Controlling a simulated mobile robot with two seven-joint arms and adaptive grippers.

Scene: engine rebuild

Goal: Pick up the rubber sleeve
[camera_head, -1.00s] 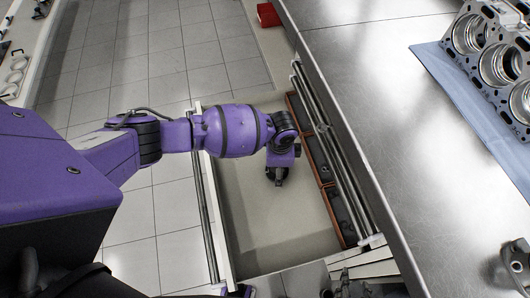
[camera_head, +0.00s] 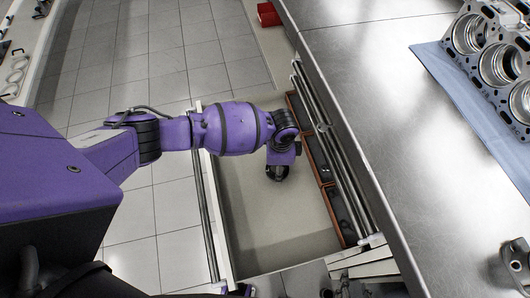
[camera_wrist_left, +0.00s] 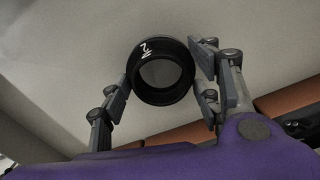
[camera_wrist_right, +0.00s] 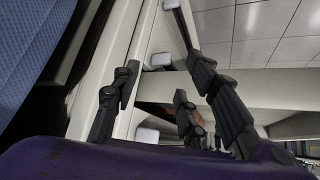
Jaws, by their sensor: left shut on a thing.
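The rubber sleeve (camera_wrist_left: 162,72) is a short black ring with a white mark on its rim, seen in the left wrist view. There the sleeve is small and dark against the fingers. My right gripper (camera_wrist_right: 162,68) is open and empty in its wrist view, its fingers apart beside pale drawer-like panels. Only dark parts of it show at the bottom edge of the head view.
Orange-brown trays (camera_head: 328,172) with dark linings line the drawer's right side. The metal worktop (camera_head: 385,110) lies to the right, with an engine block (camera_head: 490,60) on a blue mat (camera_head: 450,85). A red box (camera_head: 268,14) sits at the top. Most of the drawer floor is bare.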

